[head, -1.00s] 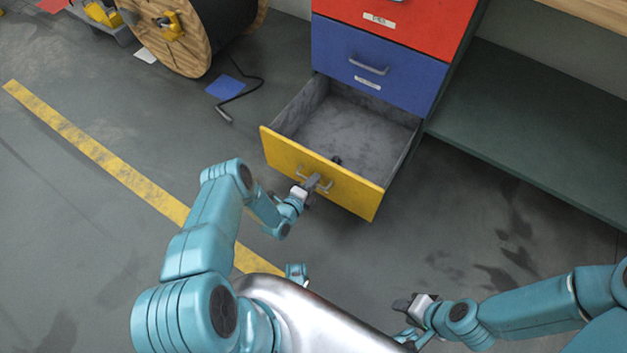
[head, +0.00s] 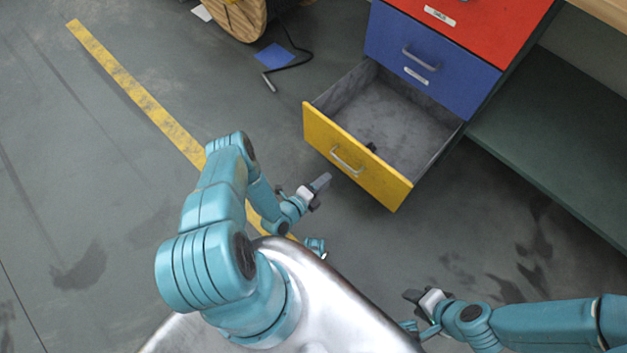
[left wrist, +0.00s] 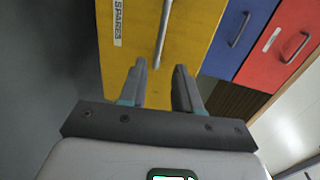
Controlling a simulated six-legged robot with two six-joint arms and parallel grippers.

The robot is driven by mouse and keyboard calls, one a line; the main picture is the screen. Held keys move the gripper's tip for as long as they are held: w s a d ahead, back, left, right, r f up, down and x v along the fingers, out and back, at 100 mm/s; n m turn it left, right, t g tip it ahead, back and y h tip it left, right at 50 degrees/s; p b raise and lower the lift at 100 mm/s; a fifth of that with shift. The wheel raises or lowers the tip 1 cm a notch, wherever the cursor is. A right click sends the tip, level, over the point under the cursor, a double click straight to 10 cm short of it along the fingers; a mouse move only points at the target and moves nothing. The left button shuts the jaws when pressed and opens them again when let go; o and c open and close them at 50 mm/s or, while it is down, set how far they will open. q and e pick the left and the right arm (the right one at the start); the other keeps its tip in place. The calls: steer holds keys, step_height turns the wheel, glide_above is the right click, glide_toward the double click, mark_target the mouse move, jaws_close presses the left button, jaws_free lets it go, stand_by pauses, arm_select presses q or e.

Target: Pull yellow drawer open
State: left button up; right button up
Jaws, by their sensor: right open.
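The yellow drawer (head: 375,180) is pulled well out of the cabinet, and its grey inside shows. Its metal handle (head: 346,162) is on the yellow front. In the left wrist view the yellow front (left wrist: 195,35) bears a "SPARES" label, and the handle (left wrist: 163,38) lies beyond my fingertips. My left gripper (head: 319,187) is in front of the drawer, apart from the handle. Its two fingers (left wrist: 160,72) stand apart with nothing between them. My right gripper (head: 422,299) is open and empty over the floor, lower right of the drawer.
Closed blue (head: 425,65) and red (head: 465,22) drawers are above the yellow one. A small dark object (head: 371,146) lies in the open drawer. A green shelf (head: 560,140) extends right. A cable (head: 292,62) and blue sheet (head: 273,54) lie on the floor.

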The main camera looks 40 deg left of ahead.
arm_select(q)
steer(key=v, duration=0.5)
steer(key=shift+p, duration=0.35)
steer(key=w+d+r+m+g+h, duration=0.25)
steer(key=w+d+r+h, duration=0.35)
steer(key=w+d+r, duration=0.95)
steer(key=s+d+n+g+y, duration=0.25)
steer(key=s+n+g, duration=1.05)
steer(key=s+n, duration=1.05)
step_height(320, 180, up, 21)
steer(key=p, duration=2.1)
steer(key=shift+s+a+m, duration=0.3)
steer(key=shift+s+a, duration=0.15)
